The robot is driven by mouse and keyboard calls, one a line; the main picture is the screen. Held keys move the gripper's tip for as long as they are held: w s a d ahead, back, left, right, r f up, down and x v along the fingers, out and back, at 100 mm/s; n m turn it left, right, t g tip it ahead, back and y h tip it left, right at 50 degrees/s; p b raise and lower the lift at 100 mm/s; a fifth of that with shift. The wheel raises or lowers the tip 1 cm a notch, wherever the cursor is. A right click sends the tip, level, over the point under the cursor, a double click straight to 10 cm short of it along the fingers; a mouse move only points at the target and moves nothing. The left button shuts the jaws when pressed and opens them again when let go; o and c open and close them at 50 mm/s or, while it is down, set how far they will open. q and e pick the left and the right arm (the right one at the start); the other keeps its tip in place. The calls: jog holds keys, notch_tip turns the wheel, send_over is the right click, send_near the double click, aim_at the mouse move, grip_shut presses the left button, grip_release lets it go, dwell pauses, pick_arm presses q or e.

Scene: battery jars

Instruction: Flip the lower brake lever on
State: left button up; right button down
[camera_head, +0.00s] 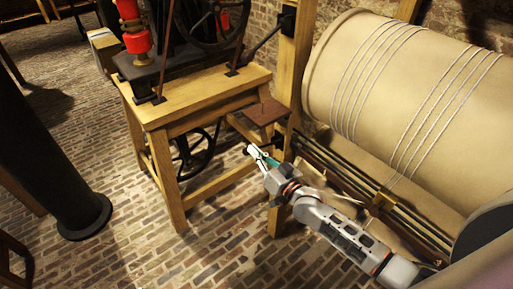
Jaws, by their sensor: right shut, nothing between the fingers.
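My right gripper (250,150) reaches in from the lower right and is shut, with nothing seen in it. It is in front of the wooden post and just below a small brown plate (268,111) at the right side of the wooden table. A dark lever (264,43) slants down to the left from a black box (287,21) on the post, well above the gripper. I cannot tell for sure which part is the lower brake lever; it may be hidden behind my gripper. My left gripper is not in view.
The wooden table (205,98) carries a dark machine with wheels and red parts. A large tan drum (400,85) wound with cord fills the right, with long rods (345,180) below it. A dark column (45,150) stands at left. The brick floor (120,240) in front is clear.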

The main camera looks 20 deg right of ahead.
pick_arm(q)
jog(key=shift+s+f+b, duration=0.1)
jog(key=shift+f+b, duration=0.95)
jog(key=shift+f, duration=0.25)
pick_arm(e)
jog(key=shift+s+a+f+n, duration=0.1)
jog(key=shift+a+f+n, duration=0.1)
jog(key=shift+f+n, duration=0.6)
jog(key=shift+s+a+f+n, duration=0.1)
jog(key=shift+a+f+n, duration=0.05)
jog(key=shift+f+n, duration=0.7)
jog(key=shift+a+f+n, duration=0.2)
jog(key=shift+f+n, duration=0.45)
jog(key=shift+f, duration=0.3)
